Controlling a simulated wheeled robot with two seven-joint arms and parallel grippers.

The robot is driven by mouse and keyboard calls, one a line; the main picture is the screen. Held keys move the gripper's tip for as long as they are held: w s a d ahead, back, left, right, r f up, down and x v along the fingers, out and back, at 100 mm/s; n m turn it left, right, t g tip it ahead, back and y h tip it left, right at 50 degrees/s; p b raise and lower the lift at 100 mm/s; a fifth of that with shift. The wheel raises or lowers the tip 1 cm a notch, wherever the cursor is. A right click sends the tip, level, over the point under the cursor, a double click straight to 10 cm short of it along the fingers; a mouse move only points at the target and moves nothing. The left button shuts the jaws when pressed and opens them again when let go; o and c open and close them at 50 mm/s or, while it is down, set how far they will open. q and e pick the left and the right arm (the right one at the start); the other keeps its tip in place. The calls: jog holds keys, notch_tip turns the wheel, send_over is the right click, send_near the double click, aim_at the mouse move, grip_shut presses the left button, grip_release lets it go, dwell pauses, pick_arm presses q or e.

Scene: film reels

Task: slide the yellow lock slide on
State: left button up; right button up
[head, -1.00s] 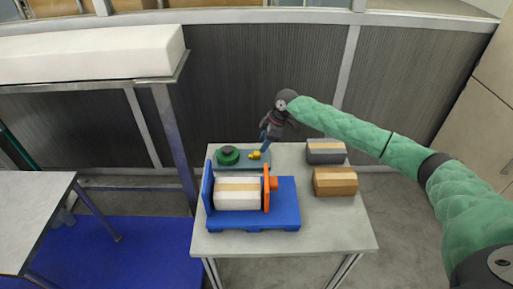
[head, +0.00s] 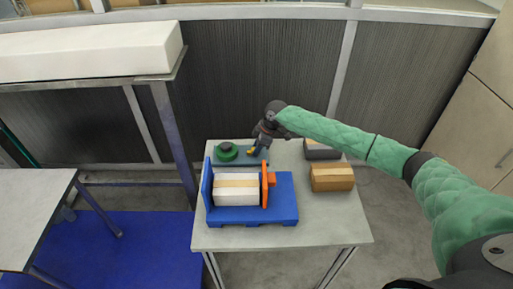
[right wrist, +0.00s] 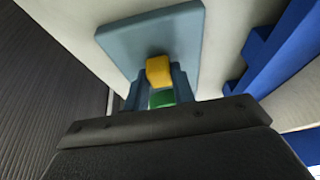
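The yellow lock slide (head: 250,151) is on the teal tray (head: 234,160) at the back left of the table, beside a green disc with a dark centre (head: 227,151). My right gripper (head: 258,151) is at the slide from above and the right. In the right wrist view the slide (right wrist: 158,70) shows at the tips of my blue fingers (right wrist: 158,80), with a green piece (right wrist: 162,98) between them; whether they press on it is unclear. My left gripper is not in view.
A tan box (head: 332,178) and a grey box (head: 318,151) stand on the right of the table (head: 325,225). The table's front right is clear. A metal frame post (head: 172,135) rises close to the left edge.

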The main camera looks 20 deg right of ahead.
aim_at(253, 148)
grip_shut()
jog(key=shift+w+a, duration=0.25)
jog(key=shift+a, duration=0.6)
jog(key=shift+w+a, duration=0.25)
jog(key=shift+a, duration=0.6)
jog(key=shift+a+r, duration=0.1)
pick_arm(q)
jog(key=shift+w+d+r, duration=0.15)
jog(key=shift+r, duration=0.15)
pick_arm(e)
jog(key=o, duration=0.7)
grip_release()
jog(key=shift+a, duration=0.15)
jog(key=shift+d+r+b, duration=0.1)
jog(key=shift+d+b, duration=0.1)
jog(key=shift+b, duration=0.15)
jog(key=b+v, duration=0.2)
jog(key=v, duration=0.3)
jog(key=shift+d+r, duration=0.1)
jog(key=shift+r, duration=0.15)
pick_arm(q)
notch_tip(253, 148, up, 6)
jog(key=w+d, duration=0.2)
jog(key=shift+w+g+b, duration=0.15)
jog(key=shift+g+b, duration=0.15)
pick_arm(e)
jog(key=shift+v, duration=0.9)
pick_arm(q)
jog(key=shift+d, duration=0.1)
